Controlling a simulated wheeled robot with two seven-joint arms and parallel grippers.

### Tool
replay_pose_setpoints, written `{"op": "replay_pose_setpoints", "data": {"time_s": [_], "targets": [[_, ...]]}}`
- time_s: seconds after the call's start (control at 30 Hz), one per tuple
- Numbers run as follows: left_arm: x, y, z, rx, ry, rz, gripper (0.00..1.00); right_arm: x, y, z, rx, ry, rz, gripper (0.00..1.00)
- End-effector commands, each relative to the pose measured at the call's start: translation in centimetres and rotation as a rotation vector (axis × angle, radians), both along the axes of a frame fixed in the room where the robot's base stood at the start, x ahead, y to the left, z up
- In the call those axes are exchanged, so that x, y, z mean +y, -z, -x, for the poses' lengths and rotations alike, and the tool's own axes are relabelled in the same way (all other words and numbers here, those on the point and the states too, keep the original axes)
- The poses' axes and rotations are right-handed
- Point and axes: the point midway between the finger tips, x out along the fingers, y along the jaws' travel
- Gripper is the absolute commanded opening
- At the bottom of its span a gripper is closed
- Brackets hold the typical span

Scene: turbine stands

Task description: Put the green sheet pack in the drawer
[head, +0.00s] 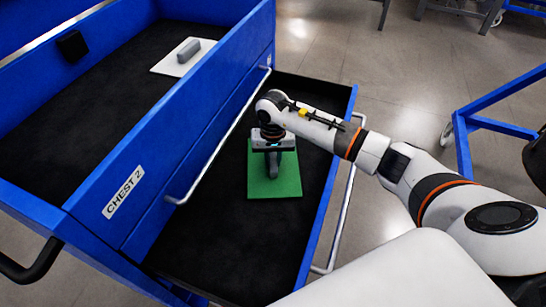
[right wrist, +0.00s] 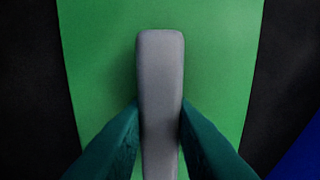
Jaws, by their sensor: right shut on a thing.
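The green sheet pack (head: 285,187) is a flat green rectangle with a grey handle block on top. It is over the black floor of the open drawer (head: 215,236); I cannot tell whether it touches that floor. My right gripper (head: 274,155) points down at it from above and is shut on the grey handle. In the right wrist view the two teal fingers (right wrist: 160,135) press both sides of the grey handle (right wrist: 160,75), with the green sheet (right wrist: 100,60) below. My left gripper is not in view.
The blue chest (head: 130,195), labelled "CHEST 2", has a black top with a white sheet (head: 183,57) bearing a grey block. A metal drawer handle (head: 345,215) runs along the right side. A blue frame stand (head: 490,125) is at the right. Drawer floor toward the front is clear.

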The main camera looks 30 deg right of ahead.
Motion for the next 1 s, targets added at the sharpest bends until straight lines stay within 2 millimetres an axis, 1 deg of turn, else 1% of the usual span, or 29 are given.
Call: {"op": "replay_pose_setpoints", "data": {"time_s": [0.27, 0.67, 0.7, 0.83, 0.87, 1.0], "targets": [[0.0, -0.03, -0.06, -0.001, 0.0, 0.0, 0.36, -0.01, -0.06, -0.03, -0.001, 0.001, 0.0, 0.0], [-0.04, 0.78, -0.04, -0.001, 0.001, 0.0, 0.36, -0.01, 0.63, -0.05, -0.001, 0.001, 0.0, 0.0], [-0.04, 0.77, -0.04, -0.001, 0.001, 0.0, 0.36, -0.01, 0.62, -0.05, -0.002, 0.001, -0.001, 0.23], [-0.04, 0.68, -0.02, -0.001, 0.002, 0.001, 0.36, -0.01, 0.56, -0.04, -0.001, 0.001, 0.0, 0.44], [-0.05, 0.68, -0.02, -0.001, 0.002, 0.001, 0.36, 0.0, 0.56, -0.03, -0.001, 0.001, 0.0, 0.47], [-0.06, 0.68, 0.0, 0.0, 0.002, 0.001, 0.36, 0.0, 0.58, -0.02, 0.0, 0.001, -0.001, 0.47]]}}
